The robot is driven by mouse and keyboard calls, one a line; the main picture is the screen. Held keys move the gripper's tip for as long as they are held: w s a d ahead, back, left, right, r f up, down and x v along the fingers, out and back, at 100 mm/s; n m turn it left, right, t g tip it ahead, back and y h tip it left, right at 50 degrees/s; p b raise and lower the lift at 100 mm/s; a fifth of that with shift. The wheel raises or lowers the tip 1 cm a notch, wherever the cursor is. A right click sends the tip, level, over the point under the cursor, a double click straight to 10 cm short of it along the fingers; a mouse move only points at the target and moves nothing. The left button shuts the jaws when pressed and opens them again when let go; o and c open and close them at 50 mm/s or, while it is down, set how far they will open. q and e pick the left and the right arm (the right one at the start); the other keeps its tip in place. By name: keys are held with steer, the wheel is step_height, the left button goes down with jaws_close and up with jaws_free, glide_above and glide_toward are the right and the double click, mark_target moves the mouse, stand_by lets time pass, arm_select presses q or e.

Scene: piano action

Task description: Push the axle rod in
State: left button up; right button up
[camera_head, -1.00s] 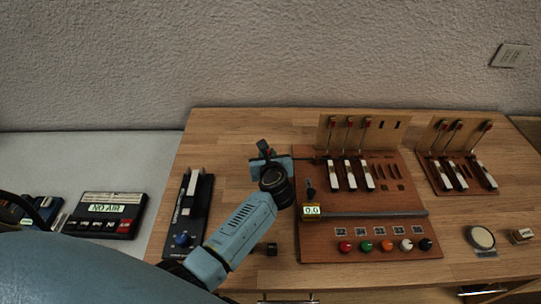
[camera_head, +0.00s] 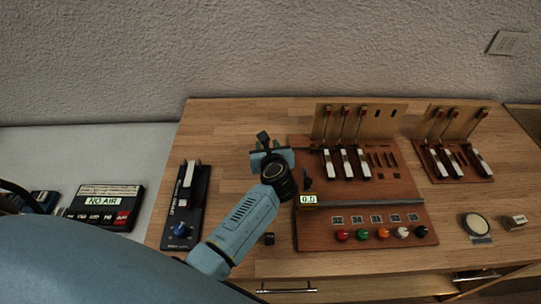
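The brown action board (camera_head: 300,225) lies on the wooden table, with several white-tipped hammers (camera_head: 345,162) standing in a row near its back left. A thin dark line, probably the axle rod (camera_head: 312,150), runs from the board's left edge to the first hammer; its far end is hidden among the hammers. My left gripper (camera_head: 270,152) is beside the board's back left corner, level with that rod. A dark piece shows at its fingers, and I cannot tell whether they are shut on anything. My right gripper is out of view.
A second board with hammers (camera_head: 455,160) is at the right. A dark device (camera_head: 182,215) stands left of my arm.

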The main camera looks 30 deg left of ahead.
arm_select(q)
steer(key=v, duration=1.1)
steer(key=shift+s+d, duration=0.1)
steer(key=shift+s, duration=0.1)
steer(key=shift+s+d+r, duration=0.2)
steer(key=shift+s+d, duration=0.05)
steer(key=shift+s, duration=0.1)
steer(key=shift+r, duration=0.1)
